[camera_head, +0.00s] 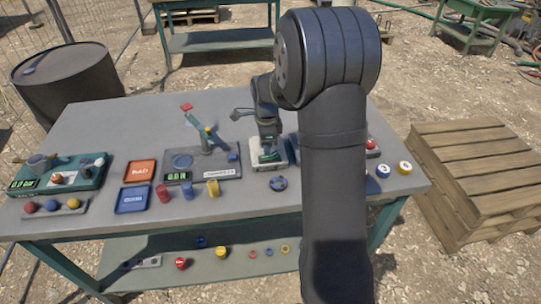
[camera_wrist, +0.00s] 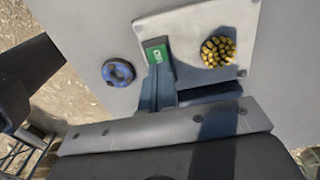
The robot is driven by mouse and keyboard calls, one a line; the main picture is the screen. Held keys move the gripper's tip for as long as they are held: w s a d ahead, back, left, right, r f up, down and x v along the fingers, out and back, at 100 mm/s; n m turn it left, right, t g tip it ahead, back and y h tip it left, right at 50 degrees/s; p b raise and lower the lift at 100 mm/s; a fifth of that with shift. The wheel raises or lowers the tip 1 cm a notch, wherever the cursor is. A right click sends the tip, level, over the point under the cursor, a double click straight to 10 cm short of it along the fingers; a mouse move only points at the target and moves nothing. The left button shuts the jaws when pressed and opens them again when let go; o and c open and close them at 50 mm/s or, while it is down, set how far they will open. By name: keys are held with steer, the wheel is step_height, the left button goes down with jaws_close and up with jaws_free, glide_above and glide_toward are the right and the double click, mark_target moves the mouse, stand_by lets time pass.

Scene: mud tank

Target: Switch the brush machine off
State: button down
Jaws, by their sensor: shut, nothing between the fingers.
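The brush machine shows in the wrist view as a pale plate (camera_wrist: 190,25) with a round cluster of yellow bristles (camera_wrist: 218,51) and a small green label or display (camera_wrist: 157,55), whose lettering is too blurred to read surely. In the head view its pale base (camera_head: 256,165) is at the table's middle, partly covered by my arm. My gripper (camera_head: 267,142) is shut and empty, low over this plate. In the wrist view its fingers (camera_wrist: 160,84) lie beside the green part; I cannot tell whether they touch. No switch lever is clearly visible.
A blue-black round piece (camera_head: 278,184) lies on the table in front of the machine. Left are a grey board with a raised lever device (camera_head: 230,168), coloured cylinders, orange and blue trays (camera_head: 140,171) and a green box (camera_head: 88,182). Numbered round pieces (camera_head: 404,167) are at right.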

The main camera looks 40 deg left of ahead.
step_height(320, 180, up, 6)
stand_by(0.6)
step_height(320, 180, down, 7)
steer(key=shift+r, duration=0.1)
stand_by(0.6)
step_height(320, 180, up, 9)
steer(key=shift+r, duration=0.15)
stand_by(1.3)
stand_by(1.2)
